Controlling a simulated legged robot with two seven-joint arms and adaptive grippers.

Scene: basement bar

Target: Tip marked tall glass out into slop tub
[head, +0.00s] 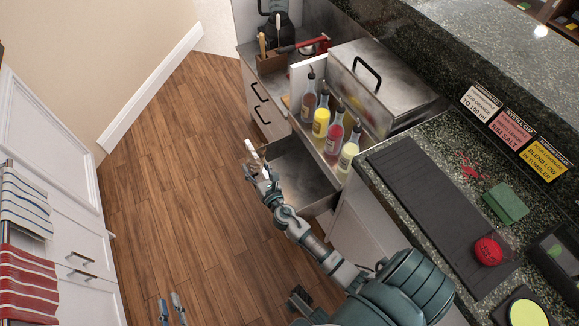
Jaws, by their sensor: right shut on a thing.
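My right gripper (259,166) is shut on a small, pale, clear-looking thing, likely the tall glass (251,150). It is tilted, with its upper end toward the upper left. No mark on it can be made out, nor any contents. An open steel tub (318,187), likely the slop tub, is just right of the gripper below the bottle rack; the glass shows at its left edge, not clearly over its opening. My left gripper (171,307) is at the bottom edge over the floor, its two fingers apart and nothing between them.
Several pour-spout bottles (320,123) stand behind the tub, beside a lidded steel box (385,85). The counter holds a dark mat (410,185), a green sponge (506,203), a red ball-like item (488,251) and signs (512,131). The wooden floor (170,180) at left is clear.

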